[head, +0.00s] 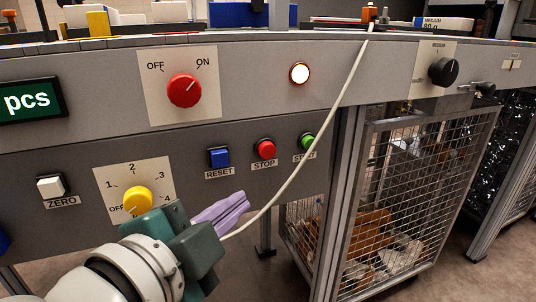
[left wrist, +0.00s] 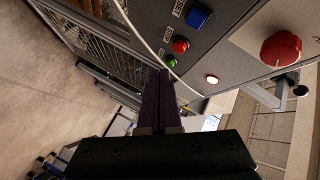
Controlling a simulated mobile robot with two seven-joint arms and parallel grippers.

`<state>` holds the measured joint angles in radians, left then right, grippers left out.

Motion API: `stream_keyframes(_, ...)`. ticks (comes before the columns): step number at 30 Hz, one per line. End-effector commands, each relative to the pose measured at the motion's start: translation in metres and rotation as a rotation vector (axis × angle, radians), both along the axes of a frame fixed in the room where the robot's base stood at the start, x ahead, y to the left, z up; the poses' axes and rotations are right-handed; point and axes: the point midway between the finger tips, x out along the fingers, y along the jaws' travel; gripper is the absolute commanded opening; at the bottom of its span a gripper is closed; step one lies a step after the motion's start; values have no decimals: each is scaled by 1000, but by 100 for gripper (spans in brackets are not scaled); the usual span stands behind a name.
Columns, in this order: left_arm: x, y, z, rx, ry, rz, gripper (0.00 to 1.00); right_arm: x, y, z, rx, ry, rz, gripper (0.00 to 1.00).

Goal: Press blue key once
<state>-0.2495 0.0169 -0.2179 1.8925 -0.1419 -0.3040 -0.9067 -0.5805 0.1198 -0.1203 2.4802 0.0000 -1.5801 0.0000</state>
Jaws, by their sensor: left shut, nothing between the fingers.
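The blue square key (head: 219,157), labelled RESET, is on the grey front panel, left of a red STOP button (head: 264,149) and a green START button (head: 307,142). The key stands out from the panel. It also shows near the top of the left wrist view (left wrist: 198,16). My left gripper (head: 244,199) has purple fingers, shut and empty. In the head view its tips are below and slightly right of the blue key, apart from it. My right gripper is in neither view.
A white cable (head: 318,127) hangs in front of the panel and passes by my left fingertips. A yellow rotary knob (head: 138,200) and white ZERO key (head: 50,186) are at the left. A red ON/OFF knob (head: 184,90) is above. A wire cage (head: 420,190) stands right.

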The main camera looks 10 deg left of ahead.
Motion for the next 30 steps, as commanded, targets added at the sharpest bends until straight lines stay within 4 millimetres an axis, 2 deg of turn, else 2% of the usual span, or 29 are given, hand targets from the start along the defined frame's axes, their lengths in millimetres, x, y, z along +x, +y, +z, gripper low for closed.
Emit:
stream_keyframes(10, 41, 28, -2, 3, -4, 1, 0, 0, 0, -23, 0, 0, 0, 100)
stream_keyframes(15, 56, 38, -1, 4, -1, -1, 0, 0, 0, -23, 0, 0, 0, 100)
stream_keyframes(21, 63, 43, 0, 0, 0, 1, 0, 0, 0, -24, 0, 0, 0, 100)
stream_keyframes(30, 64, 43, 0, -1, 1, 1, 0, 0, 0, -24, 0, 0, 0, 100)
